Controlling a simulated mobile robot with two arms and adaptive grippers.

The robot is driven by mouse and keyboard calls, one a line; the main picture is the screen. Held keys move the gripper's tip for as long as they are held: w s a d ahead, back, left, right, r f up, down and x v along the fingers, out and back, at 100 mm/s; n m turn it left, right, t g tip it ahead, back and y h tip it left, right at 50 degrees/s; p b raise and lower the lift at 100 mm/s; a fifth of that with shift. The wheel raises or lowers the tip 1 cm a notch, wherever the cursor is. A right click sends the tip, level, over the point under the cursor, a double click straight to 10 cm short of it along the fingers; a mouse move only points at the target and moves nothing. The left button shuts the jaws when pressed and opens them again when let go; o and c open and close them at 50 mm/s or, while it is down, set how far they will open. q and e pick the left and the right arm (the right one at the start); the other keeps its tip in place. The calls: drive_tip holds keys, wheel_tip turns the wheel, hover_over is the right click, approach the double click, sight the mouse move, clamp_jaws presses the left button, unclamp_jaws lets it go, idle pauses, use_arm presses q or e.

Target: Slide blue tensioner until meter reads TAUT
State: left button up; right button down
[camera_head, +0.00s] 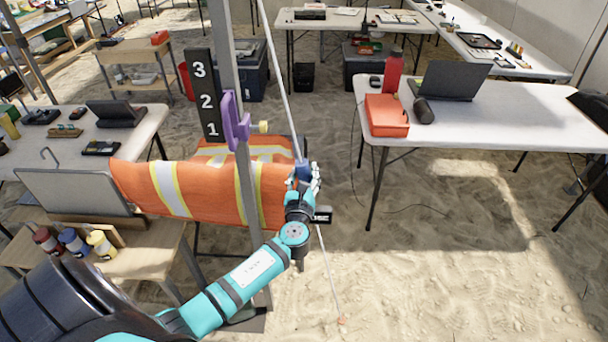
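The blue tensioner (304,167) sits on a pale, slanted rope (280,72) that runs from the top of the view down to the sand. My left gripper (305,178) is at the tensioner, with its fingers around its lower part. The fingers overlap the tensioner, so I cannot tell whether they press on it. A small black label (322,216) with white letters ending in "SE" shows beside my wrist, partly hidden. It may be the meter; I cannot read a whole word. My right gripper is out of view.
A grey post (228,50) carries a black board (203,95) numbered 1 to 3 and a purple bracket (235,120). Orange reflective fabric (205,190) hangs behind my wrist. A white table (480,110) stands right; open sand lies front right.

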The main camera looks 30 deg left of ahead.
use_arm(q)
drive_tip(key=c, duration=0.7)
clamp_jaws()
